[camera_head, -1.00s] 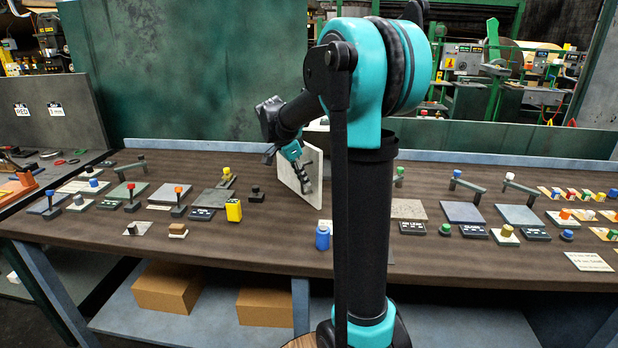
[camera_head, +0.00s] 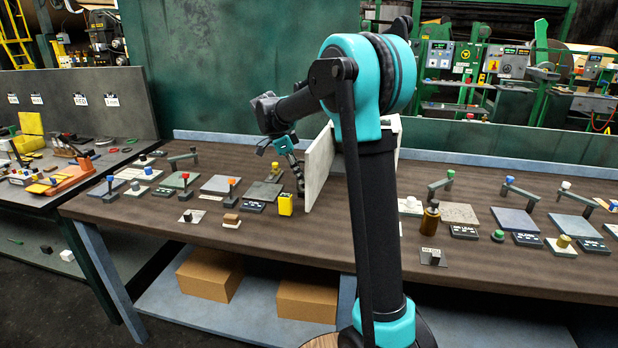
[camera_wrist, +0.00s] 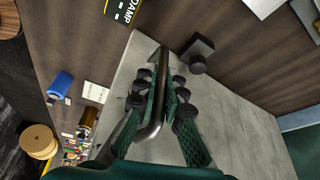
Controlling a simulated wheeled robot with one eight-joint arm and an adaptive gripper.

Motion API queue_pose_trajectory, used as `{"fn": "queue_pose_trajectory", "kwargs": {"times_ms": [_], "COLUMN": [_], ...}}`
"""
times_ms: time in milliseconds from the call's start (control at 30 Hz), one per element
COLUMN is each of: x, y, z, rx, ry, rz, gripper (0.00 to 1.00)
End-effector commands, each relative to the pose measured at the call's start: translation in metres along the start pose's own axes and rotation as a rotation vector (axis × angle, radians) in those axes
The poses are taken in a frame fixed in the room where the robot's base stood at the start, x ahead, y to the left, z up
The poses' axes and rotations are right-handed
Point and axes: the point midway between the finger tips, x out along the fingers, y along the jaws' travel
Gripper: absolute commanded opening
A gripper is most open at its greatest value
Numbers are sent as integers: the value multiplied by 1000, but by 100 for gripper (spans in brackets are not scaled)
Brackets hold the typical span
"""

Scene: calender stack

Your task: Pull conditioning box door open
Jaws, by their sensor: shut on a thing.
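The conditioning box door (camera_head: 319,165) is a pale grey panel left of my arm in the head view. It stands at an angle, jutting toward the front of the bench. A white part of the box (camera_head: 395,130) shows behind my arm; most of the box is hidden. In the wrist view the door face (camera_wrist: 225,120) carries a dark metal bar handle (camera_wrist: 152,130). My gripper (camera_wrist: 160,88) is shut on this handle, its fingers on either side of the bar. In the head view my gripper (camera_head: 298,178) is at the door's left face.
An amber bottle (camera_head: 431,218) stands right of my arm. A blue cylinder (camera_wrist: 60,84) shows in the wrist view. A small black block (camera_wrist: 197,52) is near the door's edge. Several sample plates lie along the bench.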

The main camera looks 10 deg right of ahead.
Motion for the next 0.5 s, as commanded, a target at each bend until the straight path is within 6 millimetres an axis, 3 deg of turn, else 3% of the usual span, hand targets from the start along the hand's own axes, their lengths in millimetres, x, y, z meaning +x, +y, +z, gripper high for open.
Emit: {"fn": "queue_pose_trajectory", "kwargs": {"times_ms": [500], "x": [-5], "y": [-5], "z": [14], "rx": [-6], "ry": [-6], "rz": [5], "gripper": [0]}}
